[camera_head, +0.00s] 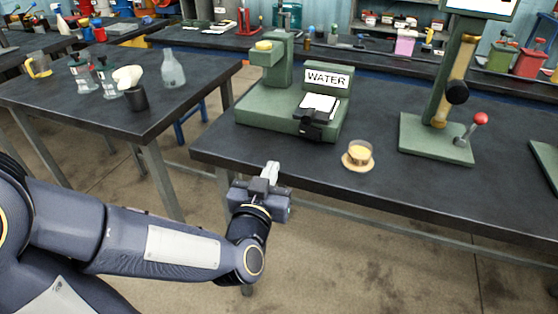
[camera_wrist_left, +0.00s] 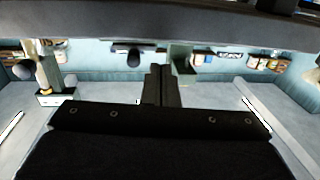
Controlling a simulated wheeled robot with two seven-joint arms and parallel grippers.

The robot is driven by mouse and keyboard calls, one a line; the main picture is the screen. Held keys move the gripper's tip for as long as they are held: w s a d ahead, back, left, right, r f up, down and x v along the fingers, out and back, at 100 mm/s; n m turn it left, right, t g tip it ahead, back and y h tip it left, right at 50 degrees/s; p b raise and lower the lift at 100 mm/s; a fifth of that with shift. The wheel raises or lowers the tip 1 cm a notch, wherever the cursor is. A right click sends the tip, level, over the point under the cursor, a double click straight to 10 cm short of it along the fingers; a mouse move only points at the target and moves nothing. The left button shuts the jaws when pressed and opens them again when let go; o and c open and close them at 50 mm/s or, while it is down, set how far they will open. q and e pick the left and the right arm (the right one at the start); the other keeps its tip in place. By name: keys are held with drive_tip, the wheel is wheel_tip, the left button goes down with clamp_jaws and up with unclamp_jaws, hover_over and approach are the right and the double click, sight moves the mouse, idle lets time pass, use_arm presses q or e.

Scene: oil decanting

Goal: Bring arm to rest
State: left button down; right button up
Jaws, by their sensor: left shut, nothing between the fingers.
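My left gripper (camera_head: 270,172) is in front of the near edge of the dark table, with its arm coming in from the left. Its fingers are shut and hold nothing. In the left wrist view the closed fingers (camera_wrist_left: 161,86) point toward the background, with nothing between them. A small glass cup of yellow liquid (camera_head: 360,152) stands on a round wooden coaster (camera_head: 357,165) on the table, to the right of the gripper and apart from it. My right gripper is not in view.
The dark table (camera_head: 400,180) carries a green stand with a WATER sign (camera_head: 328,78) and a green lever press (camera_head: 436,135) with a red-knobbed lever. A second table (camera_head: 60,95) at left holds a glass flask (camera_head: 172,70) and bottles. Open floor lies between the tables.

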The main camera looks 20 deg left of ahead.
use_arm(q)
drive_tip(key=shift+s, duration=0.25)
idle(0.3)
drive_tip(key=s+a+f+g+h, duration=0.2)
drive_tip(key=s+f+g+h, duration=0.15)
drive_tip(key=s+g, duration=0.4)
drive_tip(key=s+a+f+g+h, duration=0.15)
drive_tip(key=s+f+g, duration=0.25)
drive_tip(key=s, duration=0.7)
wheel_tip(320, 180, up, 14)
drive_tip(key=s+p, duration=0.1)
drive_tip(key=p, duration=1.3)
drive_tip(key=shift+d+n+g, duration=0.15)
drive_tip(key=shift+n+g, duration=0.15)
drive_tip(key=shift+g, duration=0.15)
drive_tip(key=shift+s+f, duration=0.1)
